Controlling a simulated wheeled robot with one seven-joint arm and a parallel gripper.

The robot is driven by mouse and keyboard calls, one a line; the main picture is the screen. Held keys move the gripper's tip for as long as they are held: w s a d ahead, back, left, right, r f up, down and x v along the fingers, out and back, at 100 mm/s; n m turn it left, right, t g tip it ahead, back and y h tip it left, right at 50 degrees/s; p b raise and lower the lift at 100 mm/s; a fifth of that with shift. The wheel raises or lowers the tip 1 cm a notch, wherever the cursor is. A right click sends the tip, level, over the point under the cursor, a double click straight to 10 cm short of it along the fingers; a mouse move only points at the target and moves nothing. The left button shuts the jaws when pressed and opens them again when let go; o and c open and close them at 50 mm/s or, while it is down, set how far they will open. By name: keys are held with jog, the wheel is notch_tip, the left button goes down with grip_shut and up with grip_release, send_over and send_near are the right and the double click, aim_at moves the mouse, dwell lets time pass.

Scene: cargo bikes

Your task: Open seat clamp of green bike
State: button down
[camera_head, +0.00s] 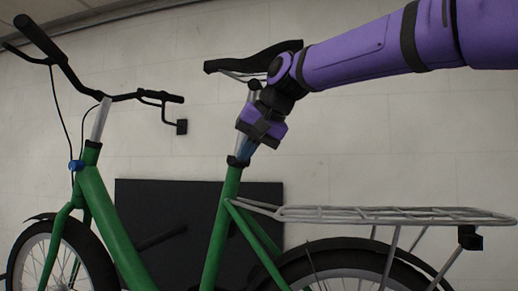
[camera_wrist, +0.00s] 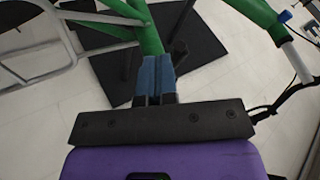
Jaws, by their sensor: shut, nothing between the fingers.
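The green bike's seat tube (camera_head: 222,215) rises to a black clamp collar (camera_head: 238,162) at its top. The saddle (camera_head: 252,60) is above, partly covered by my wrist. My gripper (camera_head: 244,152) points down along the seat post, with its fingertips just above or beside the collar. In the wrist view the blue fingers (camera_wrist: 155,75) are together with nothing between them, and the green seat tube (camera_wrist: 148,30) lies just beyond them. A small dark part (camera_wrist: 179,52) shows right of the fingertips; I cannot tell if it is the clamp lever. Contact with the clamp cannot be told.
A grey rear rack (camera_head: 395,215) stands right of the seat tube, below my arm. The handlebar (camera_head: 115,97) is to the left. A dark panel (camera_head: 150,215) is behind the frame, before a pale wall (camera_head: 400,130). The space above the rack is free.

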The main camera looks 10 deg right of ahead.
jog(key=shift+a, duration=0.2)
jog(key=shift+w+a+r, duration=0.2)
jog(key=shift+w+a, duration=0.1)
jog(key=shift+a, duration=0.4)
jog(key=shift+d, duration=0.15)
jog(key=shift+s+d+f, duration=0.15)
jog(key=shift+d+f, duration=0.05)
jog(key=shift+d, duration=0.45)
jog(key=shift+d, duration=0.1)
